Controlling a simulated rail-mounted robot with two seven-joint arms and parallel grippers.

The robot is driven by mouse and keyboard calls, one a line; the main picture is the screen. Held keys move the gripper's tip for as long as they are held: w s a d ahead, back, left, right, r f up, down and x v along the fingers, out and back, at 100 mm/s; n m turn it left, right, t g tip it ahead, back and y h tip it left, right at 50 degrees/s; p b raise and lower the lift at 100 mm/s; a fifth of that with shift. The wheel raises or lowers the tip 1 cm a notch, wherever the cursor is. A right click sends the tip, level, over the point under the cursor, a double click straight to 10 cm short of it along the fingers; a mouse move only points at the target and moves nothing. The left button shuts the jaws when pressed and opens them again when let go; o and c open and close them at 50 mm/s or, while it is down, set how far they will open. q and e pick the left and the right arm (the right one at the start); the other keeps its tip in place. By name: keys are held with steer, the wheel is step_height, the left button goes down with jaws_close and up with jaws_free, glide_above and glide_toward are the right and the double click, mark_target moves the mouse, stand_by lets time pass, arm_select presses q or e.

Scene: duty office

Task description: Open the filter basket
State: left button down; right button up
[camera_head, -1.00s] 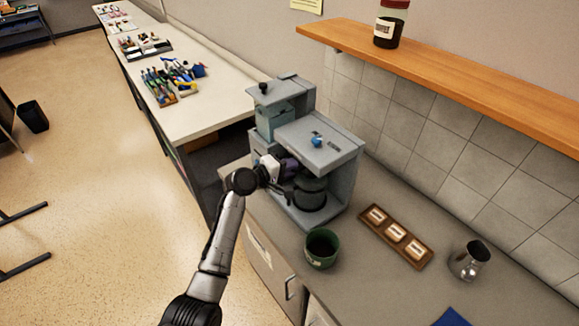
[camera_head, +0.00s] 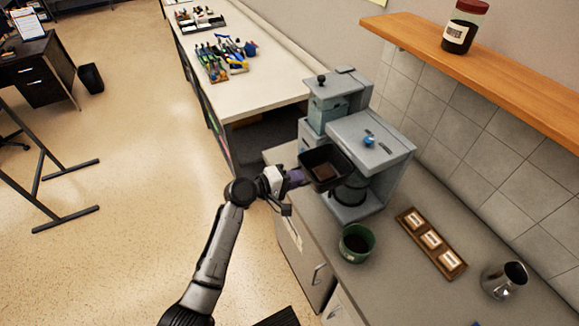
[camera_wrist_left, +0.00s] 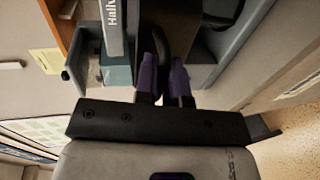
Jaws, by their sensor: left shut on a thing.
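The coffee machine (camera_head: 374,142) is grey and blue and stands on the counter by the tiled wall. Its black filter basket (camera_head: 344,161) is swung out from under the machine's top, and its open top shows something brown inside. My left gripper (camera_head: 297,178) is at the basket's near left side, shut on what looks like its handle. My right gripper does not show.
A green cup (camera_head: 356,243) with dark contents stands in front of the machine. A wooden tray (camera_head: 404,222) with labelled packets and a steel jug (camera_head: 504,280) are to the right. A shelf (camera_head: 500,75) with a dark jar (camera_head: 465,27) runs above.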

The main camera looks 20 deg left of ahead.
arm_select(q)
steer(key=shift+s+a, duration=0.1)
steer(key=shift+a, duration=0.1)
steer(key=c, duration=1.5)
jaws_free()
steer(key=b+v, duration=0.1)
steer(key=v, duration=1.2)
steer(key=shift+s+a, duration=0.25)
